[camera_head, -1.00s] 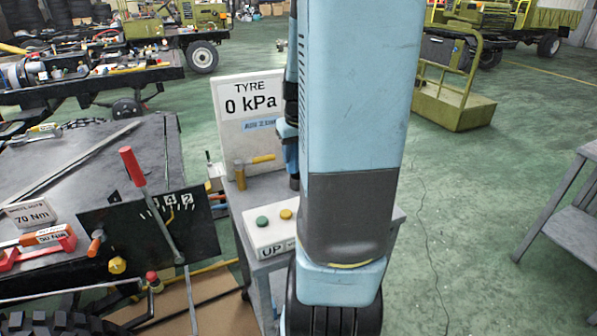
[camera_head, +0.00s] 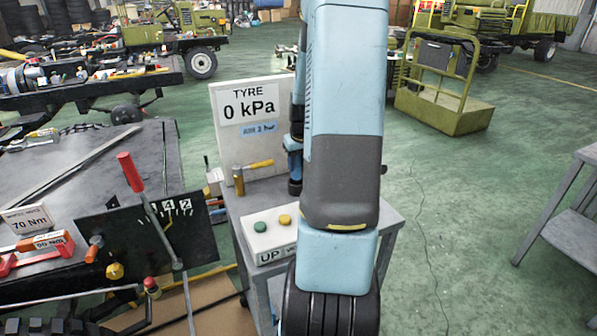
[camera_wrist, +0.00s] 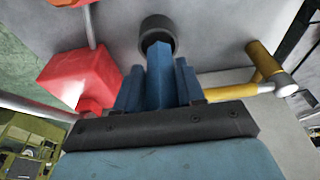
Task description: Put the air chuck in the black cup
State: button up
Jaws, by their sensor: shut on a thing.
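My gripper (camera_wrist: 160,82) points away from the camera in the wrist view. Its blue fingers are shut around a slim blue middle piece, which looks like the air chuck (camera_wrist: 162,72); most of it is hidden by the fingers. The black cup (camera_wrist: 157,24) is a dark round ring at the fingertips. The front end of the blue piece overlaps its opening; how deep it goes I cannot tell. In the head view my gripper (camera_head: 293,150) is upright over the grey table, mostly hidden behind my arm, with the dark cup (camera_head: 295,187) just below it.
A yellow hammer-shaped fitting (camera_head: 240,180) stands left of the gripper, before the TYRE 0 kPa board (camera_head: 247,90). A button box (camera_head: 268,236) sits at the table's front. A red block (camera_wrist: 75,75) is close left in the wrist view. The table's right side (camera_head: 385,218) is clear.

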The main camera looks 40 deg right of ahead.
aim_at(296, 175)
jog(key=shift+w+d+f, duration=0.2)
jog(key=shift+w+f, duration=0.05)
jog(key=shift+f, duration=0.25)
jog(key=shift+s+x, duration=0.25)
jog(key=shift+x, duration=1.05)
jog(key=shift+a+f, duration=0.1)
jog(key=shift+f, duration=0.6)
jog(key=o, duration=1.2)
jog(key=shift+c, duration=0.2)
